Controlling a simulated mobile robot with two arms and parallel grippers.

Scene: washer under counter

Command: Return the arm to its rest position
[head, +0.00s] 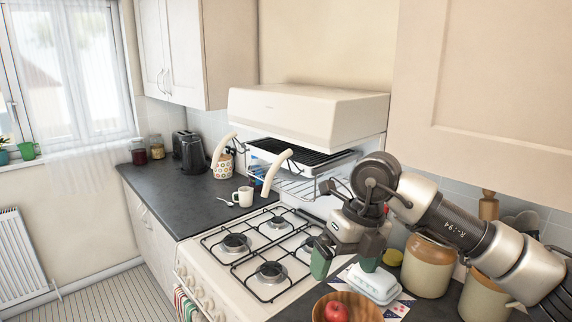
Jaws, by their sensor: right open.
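My right gripper (343,264) hangs over the right edge of the stove (196,261), with its green-tipped fingers pointing down. The fingers are apart and nothing shows between them. My right arm reaches in from the right side of the view. A white butter dish (375,284) sits on the counter just right of the fingers. A wooden bowl (369,307) with a red apple (337,312) stands below them in the picture. My left gripper does not show.
A white hood (305,113) and a wire rack (299,185) stand above the hob. Stoneware jars (427,268) stand close under my right arm. A wall cabinet (490,90) hangs above the arm. A white mug (245,196) and a black toaster (190,152) are on the left counter.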

